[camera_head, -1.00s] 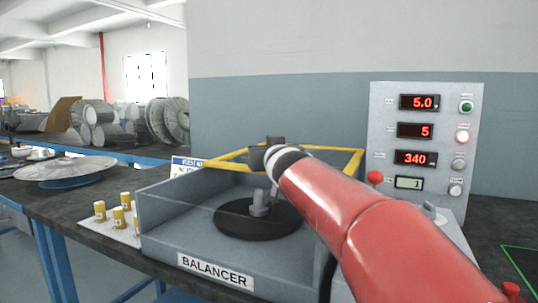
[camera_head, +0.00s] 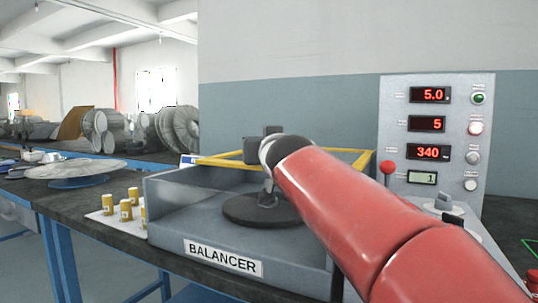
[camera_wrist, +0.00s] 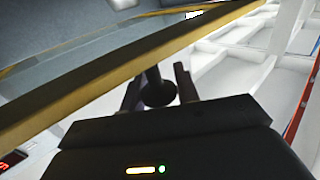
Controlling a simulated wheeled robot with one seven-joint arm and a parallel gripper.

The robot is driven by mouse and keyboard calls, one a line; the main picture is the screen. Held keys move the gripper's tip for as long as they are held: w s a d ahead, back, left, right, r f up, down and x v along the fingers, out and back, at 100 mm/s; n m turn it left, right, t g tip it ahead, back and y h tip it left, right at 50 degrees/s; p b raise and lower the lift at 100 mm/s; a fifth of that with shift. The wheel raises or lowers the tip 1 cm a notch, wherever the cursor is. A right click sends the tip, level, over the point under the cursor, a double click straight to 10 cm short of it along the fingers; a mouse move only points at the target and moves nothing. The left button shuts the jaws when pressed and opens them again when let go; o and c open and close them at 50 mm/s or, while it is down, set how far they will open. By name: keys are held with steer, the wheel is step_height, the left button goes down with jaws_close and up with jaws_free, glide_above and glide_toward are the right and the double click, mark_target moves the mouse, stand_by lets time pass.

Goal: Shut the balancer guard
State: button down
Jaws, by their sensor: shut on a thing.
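The grey balancer (camera_head: 165,205) stands on the bench with its front label facing me. Its guard is a yellow frame (camera_head: 213,161) over the rear of the box, partly hidden by my arm; its exact angle is hard to tell. In the wrist view a yellow guard bar (camera_wrist: 85,87) crosses diagonally, close in front of my gripper. My gripper (camera_head: 260,143) is at the guard, above the dark round rotor plate (camera_head: 245,211). In the wrist view my gripper (camera_wrist: 158,88) is shut on a dark round knob (camera_wrist: 158,95) beside the bar, seemingly the guard's handle.
A control panel (camera_head: 403,205) with red readouts stands right of the balancer, with a red-knobbed lever (camera_head: 388,168) before it. Several yellow-topped cylinders (camera_head: 126,209) stand on a pale tray at left. A finned disc (camera_head: 75,170) lies further left.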

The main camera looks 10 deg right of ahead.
steer(key=shift+s+a, duration=0.3)
steer(key=shift+s, duration=0.05)
steer(key=shift+b, duration=0.3)
steer(key=c, duration=1)
jaws_free()
steer(key=shift+c, duration=0.2)
steer(key=shift+r, duration=0.15)
step_height(320, 180, up, 20)
steer(key=p, duration=0.8)
